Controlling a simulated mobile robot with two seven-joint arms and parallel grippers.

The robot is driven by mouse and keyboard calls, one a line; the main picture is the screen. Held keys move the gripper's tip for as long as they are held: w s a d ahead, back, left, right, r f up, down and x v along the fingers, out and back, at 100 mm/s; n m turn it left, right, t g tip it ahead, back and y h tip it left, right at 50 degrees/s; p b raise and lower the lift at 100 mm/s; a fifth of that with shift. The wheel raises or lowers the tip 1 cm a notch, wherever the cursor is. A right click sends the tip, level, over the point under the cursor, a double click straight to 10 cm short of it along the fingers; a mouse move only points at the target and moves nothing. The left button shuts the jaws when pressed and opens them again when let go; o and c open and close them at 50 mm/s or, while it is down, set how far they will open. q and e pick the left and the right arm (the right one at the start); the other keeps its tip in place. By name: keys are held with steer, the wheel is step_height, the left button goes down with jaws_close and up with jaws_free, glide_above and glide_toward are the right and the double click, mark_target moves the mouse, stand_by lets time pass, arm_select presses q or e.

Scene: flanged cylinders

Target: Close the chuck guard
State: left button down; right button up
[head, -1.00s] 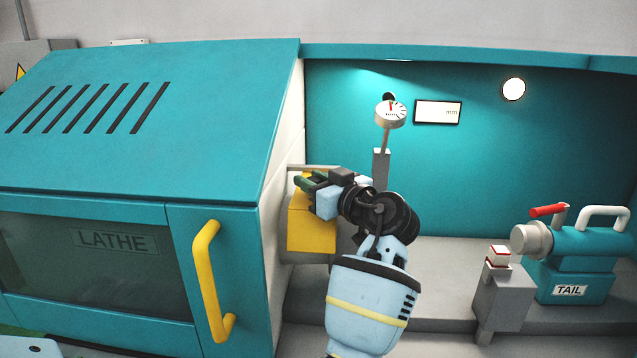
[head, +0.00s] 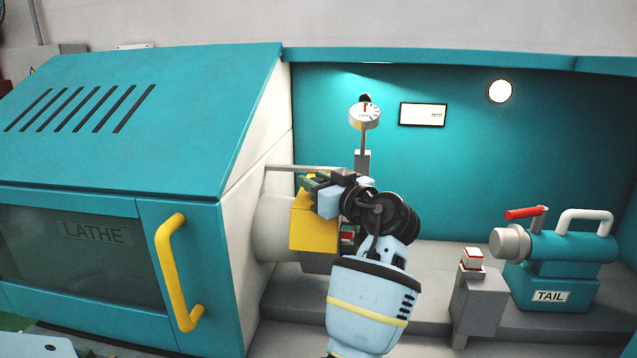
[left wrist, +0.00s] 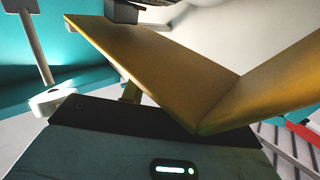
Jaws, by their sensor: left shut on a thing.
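The chuck guard (head: 312,228) is a yellow angled cover to the right of the lathe housing, below a thin horizontal rod. My left gripper (head: 317,183) is at its upper edge and shut on it. In the left wrist view the guard (left wrist: 165,70) spans the picture as two yellow panels meeting at an angle. The gripper's dark body fills the bottom there; the exact grip contact is hidden. A grey cylinder (head: 275,228), seemingly the chuck, shows between housing and guard. My right gripper is out of view.
The lathe housing (head: 140,120) with a yellow door handle (head: 178,270) stands at left. A dial gauge (head: 365,115) on a post stands behind my gripper. A grey block with a red-and-white top (head: 472,260) and the tailstock (head: 560,245) stand at right. The bed between is fairly clear.

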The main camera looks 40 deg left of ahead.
arm_select(q)
steer(key=c, duration=1.4)
jaws_free()
steer(key=shift+a, duration=0.15)
steer(key=shift+o, duration=1.4)
steer(key=shift+s+a, duration=0.1)
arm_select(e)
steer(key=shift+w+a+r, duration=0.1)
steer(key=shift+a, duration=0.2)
arm_select(q)
steer(key=shift+d, duration=0.25)
steer(key=shift+d+f, duration=0.1)
steer(key=shift+d, duration=0.2)
steer(key=b+v, duration=0.1)
steer(key=v, duration=0.5)
steer(key=shift+s+b, duration=0.1)
steer(key=shift+b, duration=0.2)
steer(key=shift+s+d, duration=0.1)
steer(key=shift+d, duration=0.3)
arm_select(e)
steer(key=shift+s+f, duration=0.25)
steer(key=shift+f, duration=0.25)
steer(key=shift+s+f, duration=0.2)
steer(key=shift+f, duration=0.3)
